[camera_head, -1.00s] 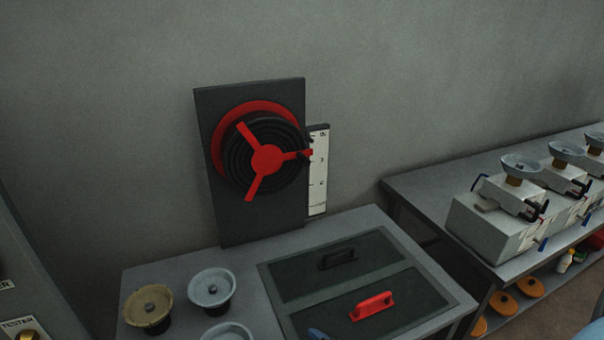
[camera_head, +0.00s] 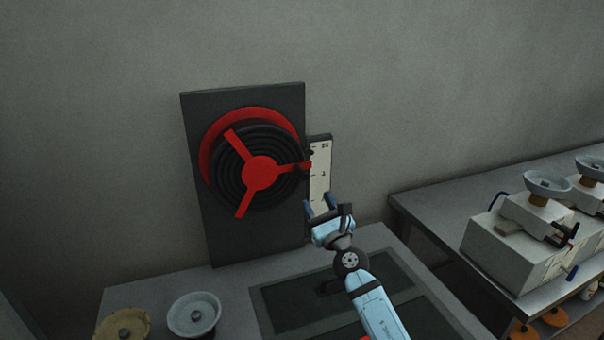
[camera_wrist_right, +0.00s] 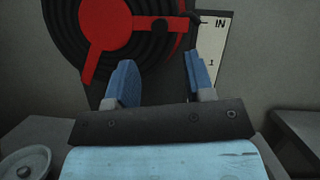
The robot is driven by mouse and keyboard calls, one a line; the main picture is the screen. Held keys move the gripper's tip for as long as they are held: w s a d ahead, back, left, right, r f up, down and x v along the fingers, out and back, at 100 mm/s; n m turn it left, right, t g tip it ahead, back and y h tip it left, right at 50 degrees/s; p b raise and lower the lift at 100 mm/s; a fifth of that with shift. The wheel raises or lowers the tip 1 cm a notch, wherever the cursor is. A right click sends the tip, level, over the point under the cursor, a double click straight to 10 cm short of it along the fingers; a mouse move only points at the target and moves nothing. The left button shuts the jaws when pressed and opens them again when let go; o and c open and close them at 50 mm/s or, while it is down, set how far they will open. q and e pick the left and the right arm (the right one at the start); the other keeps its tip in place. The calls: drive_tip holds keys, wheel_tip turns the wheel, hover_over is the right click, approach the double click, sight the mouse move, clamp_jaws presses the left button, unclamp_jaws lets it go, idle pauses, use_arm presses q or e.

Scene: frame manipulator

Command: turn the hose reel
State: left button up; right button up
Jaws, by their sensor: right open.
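The hose reel (camera_head: 259,172) is red with three spokes and a coiled black hose, mounted on a dark upright panel (camera_head: 225,245). One spoke points right and ends at the edge of a white scale strip (camera_head: 320,172). The reel also shows in the right wrist view (camera_wrist_right: 98,32), with a dark knob-like end on its right spoke. My right gripper (camera_head: 321,205) is below and right of the reel, in front of the scale's lower part. Its blue fingers (camera_wrist_right: 160,75) are apart with nothing between them. My left gripper is not in view.
A grey table (camera_head: 145,292) stands below the panel, with round bowls (camera_head: 194,315) at its left and a dark recessed tray (camera_head: 275,315) under my right arm. A second bench (camera_head: 430,205) at right holds white machines (camera_head: 515,245). The wall behind is bare.

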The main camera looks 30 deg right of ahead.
sight(302, 174)
drive_tip(key=p+x, duration=0.1)
drive_tip(key=x, duration=0.9)
drive_tip(key=shift+w+f, duration=0.1)
drive_tip(key=shift+w, duration=0.05)
clamp_jaws()
